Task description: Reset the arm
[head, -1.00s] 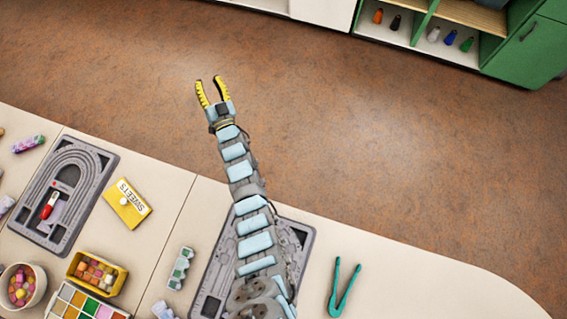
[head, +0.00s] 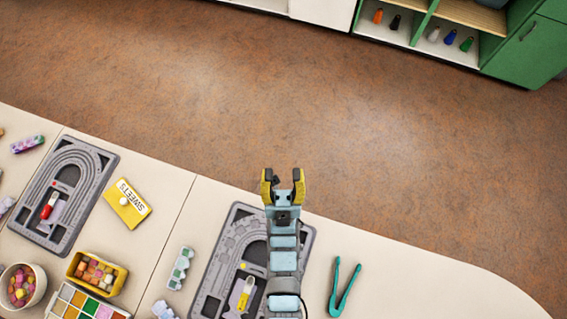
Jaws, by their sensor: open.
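My gripper (head: 283,184) is open and empty, with two yellow-sided fingers apart. It is over the table's far edge, with brown floor beyond it. My arm runs down from it to the bottom of the view and covers the right part of the right grey bead board (head: 225,245). A yellow-handled tool with a pale end (head: 245,294) lies on that board, beside my arm. The left grey bead board (head: 92,152) carries a red and white piece (head: 49,206).
Teal tongs (head: 344,290) lie right of my arm. A yellow sweets box lid (head: 127,203), a yellow tub of cubes (head: 98,272), a bowl of beads (head: 22,287) and a sectioned tray (head: 85,305) stand at left. The table's right end is clear. Green shelves (head: 525,55) stand beyond the floor.

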